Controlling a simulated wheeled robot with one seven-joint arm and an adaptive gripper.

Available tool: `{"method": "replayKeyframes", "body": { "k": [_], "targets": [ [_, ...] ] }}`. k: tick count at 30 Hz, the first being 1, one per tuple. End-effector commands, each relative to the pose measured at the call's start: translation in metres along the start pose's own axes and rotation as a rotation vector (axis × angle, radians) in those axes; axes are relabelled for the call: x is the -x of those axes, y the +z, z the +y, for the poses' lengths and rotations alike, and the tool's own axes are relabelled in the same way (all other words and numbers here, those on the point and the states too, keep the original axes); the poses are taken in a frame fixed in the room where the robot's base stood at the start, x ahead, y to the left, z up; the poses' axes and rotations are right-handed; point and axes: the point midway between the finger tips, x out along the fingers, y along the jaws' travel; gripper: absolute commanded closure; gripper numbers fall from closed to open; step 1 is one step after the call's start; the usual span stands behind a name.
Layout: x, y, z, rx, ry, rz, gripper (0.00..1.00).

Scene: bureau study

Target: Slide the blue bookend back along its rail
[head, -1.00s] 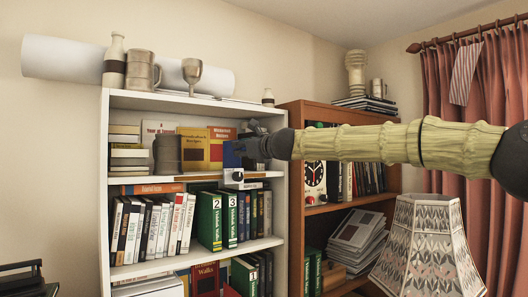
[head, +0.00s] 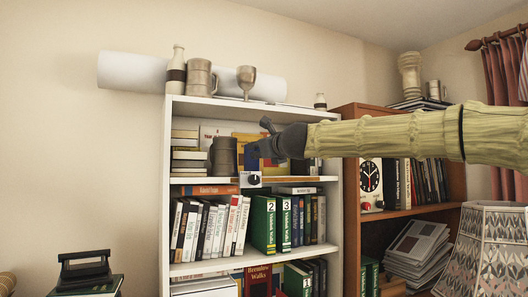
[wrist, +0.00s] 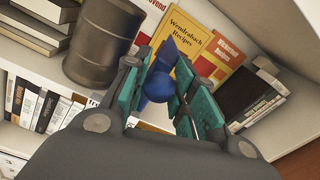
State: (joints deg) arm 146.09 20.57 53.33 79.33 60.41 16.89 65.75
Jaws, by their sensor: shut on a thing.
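The blue bookend (head: 251,151) stands on the upper shelf of the white bookcase, just right of the dark tankard (head: 223,157). My gripper (head: 262,148) reaches in from the right and is shut on it. In the wrist view, the bookend's round blue knob (wrist: 158,87) sits between the teal finger pads (wrist: 165,98). A white block with a black dial (head: 250,179) is below the bookend at the shelf front. A thin brown strip, seemingly the rail (head: 291,180), runs right from it along the shelf edge. The bookend's foot is hidden.
A yellow recipe book (wrist: 183,68) and a red book (wrist: 222,58) stand behind the bookend. Stacked books (head: 186,155) lie left of the tankard. Cups and a bottle (head: 176,75) stand on top. A patterned lampshade (head: 485,250) is at lower right.

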Motion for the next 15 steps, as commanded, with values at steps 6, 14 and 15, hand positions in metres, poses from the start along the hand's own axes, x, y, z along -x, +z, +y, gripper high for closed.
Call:
{"method": "replayKeyframes", "body": {
  "k": [6,14,15],
  "targets": [
    [0.0003,0.0014,-0.0007,0.000,0.000,-0.002,0.65],
    [0.0001,0.0007,-0.0007,0.000,0.000,-0.001,0.51],
    [0.0001,0.0006,-0.0007,0.000,0.000,-0.001,0.51]
  ]
}}
